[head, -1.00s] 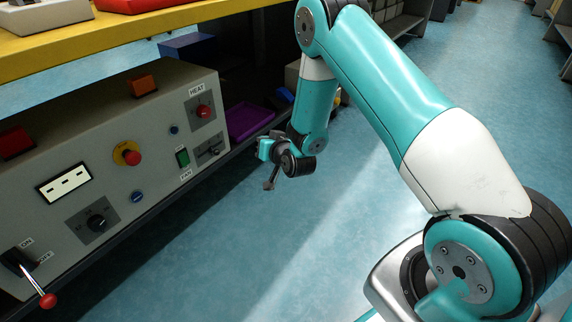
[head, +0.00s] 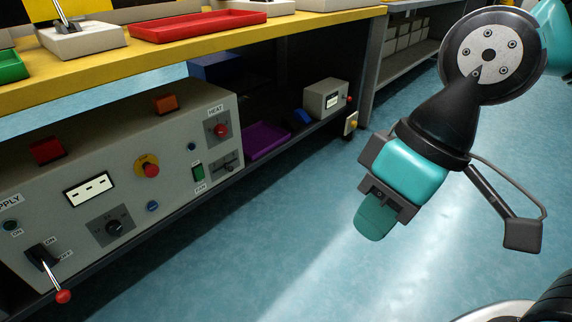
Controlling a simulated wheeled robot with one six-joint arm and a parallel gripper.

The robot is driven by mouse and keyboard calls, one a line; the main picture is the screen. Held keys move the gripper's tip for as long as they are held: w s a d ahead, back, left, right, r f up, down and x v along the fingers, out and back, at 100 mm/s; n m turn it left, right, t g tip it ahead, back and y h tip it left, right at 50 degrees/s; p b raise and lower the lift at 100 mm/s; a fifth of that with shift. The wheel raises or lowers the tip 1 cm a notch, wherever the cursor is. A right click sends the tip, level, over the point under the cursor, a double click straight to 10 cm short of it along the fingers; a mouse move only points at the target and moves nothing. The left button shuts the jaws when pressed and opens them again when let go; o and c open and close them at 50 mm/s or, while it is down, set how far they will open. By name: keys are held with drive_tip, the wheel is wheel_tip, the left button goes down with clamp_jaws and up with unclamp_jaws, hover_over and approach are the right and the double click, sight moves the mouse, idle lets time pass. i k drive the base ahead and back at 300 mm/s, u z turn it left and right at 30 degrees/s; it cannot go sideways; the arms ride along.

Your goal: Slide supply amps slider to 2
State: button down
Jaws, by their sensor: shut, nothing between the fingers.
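A grey control panel (head: 120,241) on the lower shelf carries a partly cut-off label ending in "PPLY" at its left. A small dark slider (head: 227,166) sits at the panel's right end, below a red knob (head: 221,130). Its scale and label are too small to read, so I cannot tell its setting or confirm it is the amps slider. My gripper (head: 376,217) is shut and empty, pointing down over the blue floor, well to the right of the panel and touching nothing.
A lever (head: 62,296) with a red ball sticks out at the panel's lower left. The yellow bench top (head: 300,28) overhangs the panel. A purple tray (head: 266,141) and a grey box (head: 326,98) sit on the shelf. The floor in front is clear.

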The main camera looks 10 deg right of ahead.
sight(230, 169)
drive_tip(key=u, duration=0.3)
drive_tip(key=k, duration=0.15)
drive_tip(key=z, duration=0.5)
drive_tip(key=i, duration=1.2)
drive_tip(key=u, duration=0.75)
drive_tip(key=i, duration=0.35)
drive_tip(key=u, duration=0.1)
